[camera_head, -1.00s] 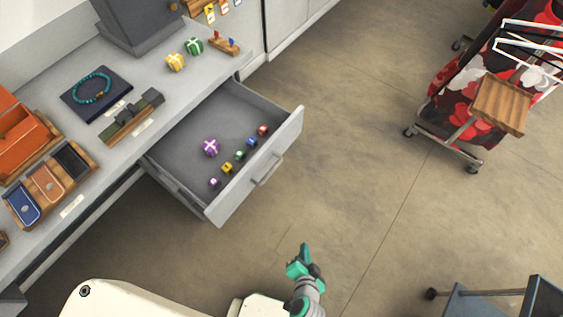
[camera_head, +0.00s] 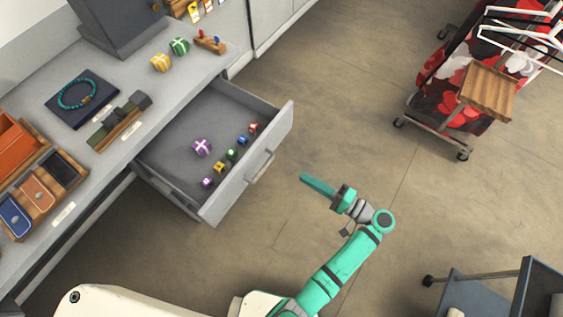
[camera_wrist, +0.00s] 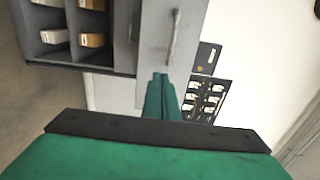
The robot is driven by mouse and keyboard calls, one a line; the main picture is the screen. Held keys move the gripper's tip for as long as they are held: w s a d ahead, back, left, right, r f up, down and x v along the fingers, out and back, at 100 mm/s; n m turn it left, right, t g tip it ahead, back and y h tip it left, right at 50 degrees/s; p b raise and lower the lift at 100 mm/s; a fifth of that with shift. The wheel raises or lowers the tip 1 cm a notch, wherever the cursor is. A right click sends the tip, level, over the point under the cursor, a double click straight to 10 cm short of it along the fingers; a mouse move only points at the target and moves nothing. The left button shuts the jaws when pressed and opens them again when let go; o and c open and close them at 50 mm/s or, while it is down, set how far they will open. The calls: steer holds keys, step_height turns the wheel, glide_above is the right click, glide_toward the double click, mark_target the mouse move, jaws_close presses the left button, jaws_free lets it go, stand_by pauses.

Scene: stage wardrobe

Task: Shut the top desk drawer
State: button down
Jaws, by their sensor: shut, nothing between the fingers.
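The top desk drawer (camera_head: 240,183) is pulled well out of the grey desk (camera_head: 178,87). Its front panel has a bar handle (camera_head: 260,167) on the outer face. In the wrist view my green fingers (camera_wrist: 161,92) are together, below a grey panel with a handle (camera_wrist: 174,36).
A clothes rack (camera_head: 450,90) stands at upper right, a dark cart (camera_head: 490,295) at lower right. The floor between is clear.

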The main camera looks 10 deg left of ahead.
mark_target(265, 154)
steer(key=x, duration=1.3)
steer(key=shift+a, duration=0.4)
steer(key=shift+w, duration=0.1)
steer(key=shift+w+a, duration=0.1)
